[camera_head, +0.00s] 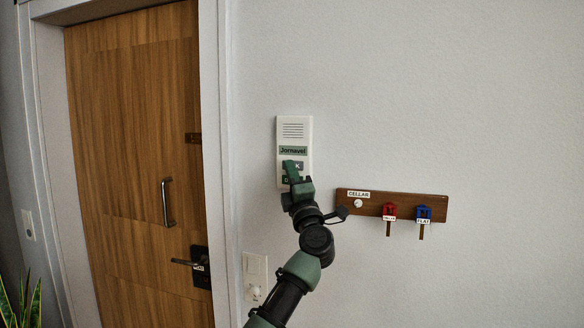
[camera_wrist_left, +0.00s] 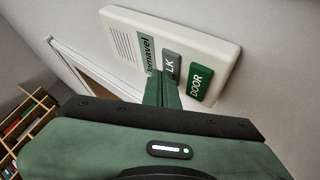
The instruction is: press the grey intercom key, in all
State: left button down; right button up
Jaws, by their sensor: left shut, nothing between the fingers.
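A white intercom panel (camera_head: 294,130) is on the wall right of the door frame, with a speaker grille and a green "Jornavel" label. Its grey key (camera_head: 298,166) shows only in part behind my left gripper (camera_head: 290,166). In the left wrist view the grey key (camera_wrist_left: 173,61) ends in "LK", and a green "DOOR" key (camera_wrist_left: 201,82) sits beside it. My left gripper (camera_wrist_left: 163,88) is shut and empty. Its fingertips are at the near edge of the grey key; I cannot tell whether they touch it. My right gripper is not in view.
A wooden key rack (camera_head: 440,206) marked "CELLAR" holds red-tagged (camera_head: 389,211) and blue-tagged (camera_head: 424,213) keys, right of my left arm. A wooden door (camera_head: 130,130) is on the left. The wall above is bare.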

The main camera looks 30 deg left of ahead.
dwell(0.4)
pick_arm(q)
jog(key=shift+s+d+p, duration=0.2)
jog(key=shift+s+p, duration=0.55)
jog(key=shift+s, duration=0.05)
jog(key=s+p, duration=0.2)
jog(key=s+d+p, duration=0.1)
jog(key=s, duration=0.1)
jog(key=shift+s+p, duration=0.4)
jog(key=shift+d+f, duration=0.1)
dwell(0.4)
